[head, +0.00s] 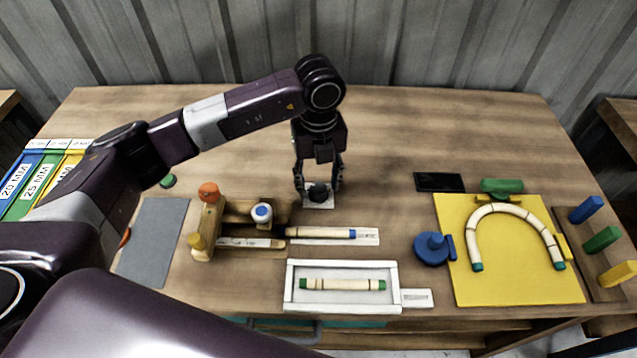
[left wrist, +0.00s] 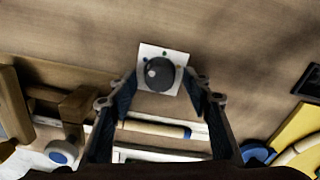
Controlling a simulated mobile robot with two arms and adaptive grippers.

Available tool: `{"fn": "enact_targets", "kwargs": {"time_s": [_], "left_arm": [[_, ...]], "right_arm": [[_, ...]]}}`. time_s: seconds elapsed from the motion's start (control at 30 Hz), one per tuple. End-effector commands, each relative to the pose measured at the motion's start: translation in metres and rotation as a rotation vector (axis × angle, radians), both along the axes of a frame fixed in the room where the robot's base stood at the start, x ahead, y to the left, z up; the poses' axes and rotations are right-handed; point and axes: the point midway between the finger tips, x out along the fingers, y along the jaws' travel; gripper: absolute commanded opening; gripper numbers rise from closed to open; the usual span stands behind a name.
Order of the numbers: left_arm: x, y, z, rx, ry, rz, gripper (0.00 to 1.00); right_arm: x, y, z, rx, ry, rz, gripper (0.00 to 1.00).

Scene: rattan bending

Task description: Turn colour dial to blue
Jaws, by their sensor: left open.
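The colour dial is a dark round knob (left wrist: 159,74) on a small white square plate (left wrist: 146,50) with coloured dots around it. In the head view the knob (head: 318,192) stands on the table below my left gripper. My left gripper (head: 319,190) points straight down with its fingers open, one on each side of the knob. In the left wrist view the fingers (left wrist: 160,98) are apart and the knob lies between and just beyond their tips. Whether they touch it I cannot tell. Which dot the knob points to is too small to tell. My right gripper does not show.
A wooden jig (head: 205,228) with orange, yellow and blue-topped knobs stands left of the dial. A white tray (head: 290,290) with a rod lies in front. A yellow board (head: 505,285) with a bent rod is at right. The table behind the dial is clear.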

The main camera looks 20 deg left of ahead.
Motion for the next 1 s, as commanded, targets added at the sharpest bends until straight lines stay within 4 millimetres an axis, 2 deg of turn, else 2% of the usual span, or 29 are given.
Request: {"fn": "enact_targets", "kwargs": {"time_s": [0.3, 0.5, 0.7, 1.0], "left_arm": [[0.002, 0.0, 0.066, 0.0, -0.007, 0.0, 0.45], [0.001, 0.0, 0.099, 0.0, -0.006, 0.001, 0.45], [0.001, 0.0, 0.111, 0.001, -0.003, 0.001, 0.45], [0.001, 0.001, 0.112, 0.0, -0.002, 0.001, 0.45]], "right_arm": [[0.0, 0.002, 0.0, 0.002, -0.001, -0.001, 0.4], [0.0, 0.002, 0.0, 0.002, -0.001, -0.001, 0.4], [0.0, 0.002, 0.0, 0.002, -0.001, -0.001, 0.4], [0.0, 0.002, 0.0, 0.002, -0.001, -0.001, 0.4]]}}
